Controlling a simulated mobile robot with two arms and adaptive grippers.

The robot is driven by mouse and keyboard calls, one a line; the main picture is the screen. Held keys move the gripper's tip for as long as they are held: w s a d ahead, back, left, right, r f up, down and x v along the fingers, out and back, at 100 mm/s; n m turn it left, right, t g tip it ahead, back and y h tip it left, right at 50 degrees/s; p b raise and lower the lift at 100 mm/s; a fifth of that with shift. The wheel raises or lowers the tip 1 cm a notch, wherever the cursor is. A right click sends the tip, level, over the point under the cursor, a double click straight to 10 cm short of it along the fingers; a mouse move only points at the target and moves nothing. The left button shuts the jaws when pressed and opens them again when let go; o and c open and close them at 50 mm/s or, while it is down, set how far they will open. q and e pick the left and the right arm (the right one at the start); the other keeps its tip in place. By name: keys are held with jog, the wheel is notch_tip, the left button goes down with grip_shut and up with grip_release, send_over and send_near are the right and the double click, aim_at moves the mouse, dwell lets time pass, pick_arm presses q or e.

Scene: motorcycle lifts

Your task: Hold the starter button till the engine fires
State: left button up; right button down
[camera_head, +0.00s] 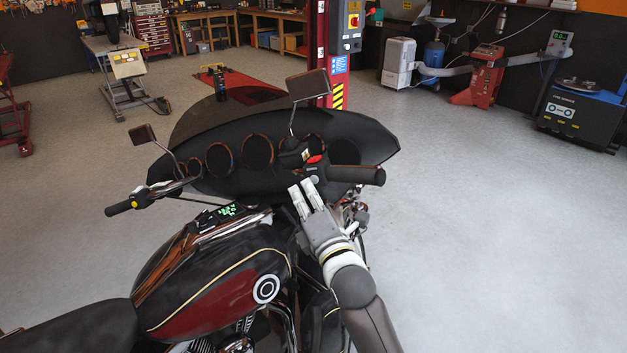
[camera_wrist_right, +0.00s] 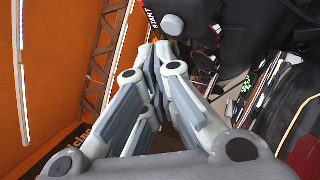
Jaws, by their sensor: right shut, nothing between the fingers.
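The motorcycle (camera_head: 215,290) stands in the middle of the head view. Its right handlebar grip (camera_head: 355,175) and a control housing with a red switch (camera_head: 315,159) are just above my right gripper (camera_head: 302,195). In the wrist view a round grey button (camera_wrist_right: 173,25) sits beside a red START label (camera_wrist_right: 149,18). The shut, empty fingertips of my right gripper (camera_wrist_right: 161,52) are just below that button; I cannot tell whether they touch it. In the head view the button is not clearly seen. My left gripper is not in view.
The fairing (camera_head: 270,130) and a mirror (camera_head: 307,85) rise close beyond the grip. A small panel with green lit marks (camera_head: 228,211) is on the tank. A red lift post (camera_head: 325,60) stands behind. The floor (camera_head: 480,230) at right is clear.

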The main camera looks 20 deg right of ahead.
dwell(0.8)
jog(key=shift+w+d, duration=0.3)
jog(key=shift+w, duration=0.05)
jog(key=shift+w+d+f, duration=0.1)
jog(key=shift+w+d, duration=0.2)
jog(key=shift+w, duration=0.05)
dwell(0.7)
jog(key=shift+s+a, duration=0.1)
jog(key=shift+s, duration=0.05)
dwell(0.3)
jog(key=shift+s+a+p, duration=0.45)
jog(key=shift+s+a, duration=0.05)
jog(key=shift+s, duration=0.1)
jog(key=s+a, duration=0.1)
jog(key=s, duration=0.1)
jog(key=s+a+p, duration=0.1)
jog(key=a, duration=0.1)
jog(key=shift+s+r, duration=0.4)
